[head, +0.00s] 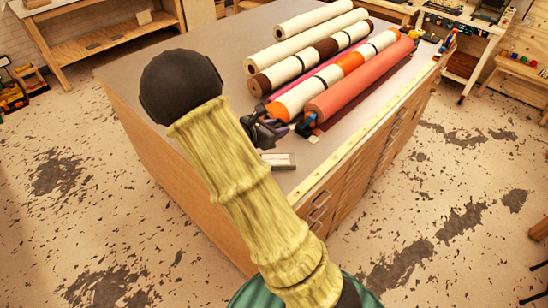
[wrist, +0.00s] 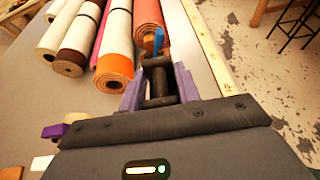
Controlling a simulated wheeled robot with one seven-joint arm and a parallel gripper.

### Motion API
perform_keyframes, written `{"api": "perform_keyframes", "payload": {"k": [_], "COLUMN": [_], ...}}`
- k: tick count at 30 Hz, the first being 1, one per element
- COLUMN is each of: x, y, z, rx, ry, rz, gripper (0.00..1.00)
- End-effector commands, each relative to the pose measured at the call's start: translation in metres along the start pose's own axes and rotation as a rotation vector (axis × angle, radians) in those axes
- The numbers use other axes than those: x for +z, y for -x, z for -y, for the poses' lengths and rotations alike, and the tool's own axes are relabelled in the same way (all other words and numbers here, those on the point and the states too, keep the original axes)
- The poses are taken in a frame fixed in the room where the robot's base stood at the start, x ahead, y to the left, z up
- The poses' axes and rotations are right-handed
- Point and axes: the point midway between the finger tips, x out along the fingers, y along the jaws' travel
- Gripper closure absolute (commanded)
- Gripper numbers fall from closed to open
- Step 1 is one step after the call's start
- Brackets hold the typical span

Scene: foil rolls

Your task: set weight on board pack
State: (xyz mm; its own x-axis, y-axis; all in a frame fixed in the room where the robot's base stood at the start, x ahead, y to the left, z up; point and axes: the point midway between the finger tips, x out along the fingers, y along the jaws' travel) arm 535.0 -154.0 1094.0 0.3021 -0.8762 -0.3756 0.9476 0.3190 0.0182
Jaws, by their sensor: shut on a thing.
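My gripper (head: 290,128) is over the near end of the table, close to the ends of the rolls. In the wrist view its purple fingers (wrist: 160,88) are shut on a dark piece, seemingly the weight (wrist: 158,80). A blue upright part (wrist: 158,42) shows just beyond it, and I cannot tell whether it belongs to the weight. A flat, pale grey pack (head: 278,160), perhaps the board pack, lies on the table in front of my gripper, near the edge. I do not make it out in the wrist view.
Several rolls, including a red one (head: 360,80) and an orange-and-white one (head: 310,90), lie side by side on the table (head: 225,42). A yellow rule (head: 370,135) runs along its right edge. A small purple-and-white item (wrist: 62,129) lies at left in the wrist view.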

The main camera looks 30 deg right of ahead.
Motion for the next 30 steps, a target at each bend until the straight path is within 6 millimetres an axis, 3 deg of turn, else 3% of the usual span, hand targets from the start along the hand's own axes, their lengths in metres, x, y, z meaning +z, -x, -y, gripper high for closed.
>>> {"api": "perform_keyframes", "payload": {"k": [7,18,30], "x": [-0.006,-0.051,-0.057], "y": [-0.003,-0.021,-0.023], "z": [0.0,0.001,0.001], "rx": [-0.001,0.0,0.0], "ry": [0.003,0.001,0.001], "rz": [0.002,0.002,0.003], "gripper": [1.0,1.0,1.0]}}
